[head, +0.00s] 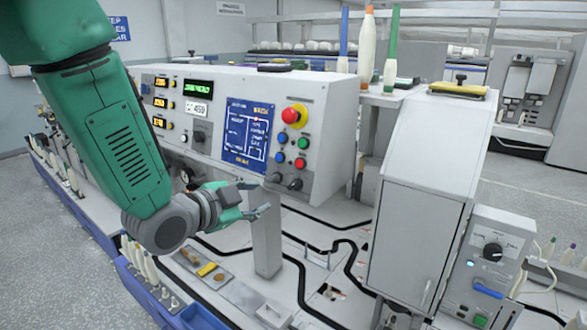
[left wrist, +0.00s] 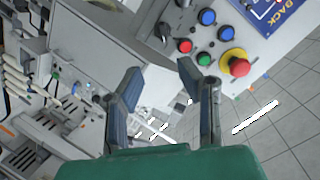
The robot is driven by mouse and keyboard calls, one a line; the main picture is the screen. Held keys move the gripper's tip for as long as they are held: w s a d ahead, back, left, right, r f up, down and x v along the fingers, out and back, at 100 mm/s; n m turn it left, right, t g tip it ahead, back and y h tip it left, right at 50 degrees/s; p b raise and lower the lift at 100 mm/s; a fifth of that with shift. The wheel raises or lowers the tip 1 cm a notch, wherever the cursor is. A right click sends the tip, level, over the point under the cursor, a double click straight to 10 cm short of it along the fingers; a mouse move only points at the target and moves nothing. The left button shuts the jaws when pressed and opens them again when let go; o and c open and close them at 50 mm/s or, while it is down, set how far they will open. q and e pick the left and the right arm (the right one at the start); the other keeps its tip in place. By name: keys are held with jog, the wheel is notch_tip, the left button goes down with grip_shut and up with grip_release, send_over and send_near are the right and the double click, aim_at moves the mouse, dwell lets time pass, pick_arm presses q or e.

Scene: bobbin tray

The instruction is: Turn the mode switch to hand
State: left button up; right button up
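Two black rotary switches (head: 285,181) sit at the bottom of the control panel's button area. I cannot read their labels, so I cannot tell which is the mode switch. One black switch also shows in the left wrist view (left wrist: 163,32). Another dark knob (head: 200,136) is farther left on the panel, and a black dial (head: 492,251) is on the grey box at right. My left gripper (head: 256,198) is open and empty, below and left of the two switches, apart from them. Its spread fingers show in the left wrist view (left wrist: 160,72). My right gripper is not in view.
The control panel (head: 333,120) carries a red mushroom button (head: 295,115) and several coloured push buttons. A grey post (head: 266,240) stands below my left gripper. A grey cabinet (head: 425,190) is at right. Tall bobbins (head: 367,45) stand behind the panel.

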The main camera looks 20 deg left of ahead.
aim_at(290, 187)
pick_arm(q)
jog(key=x, duration=0.4)
jog(key=p+x, duration=0.1)
jog(key=x, duration=0.8)
jog(key=shift+w+a+p, duration=0.1)
jog(key=shift+a+p, duration=0.2)
jog(key=shift+p, duration=0.1)
jog(key=shift+w+d+f, duration=0.1)
jog(key=shift+w+d, duration=0.15)
jog(key=shift+w, duration=0.25)
jog(key=shift+a, duration=0.15)
grip_shut()
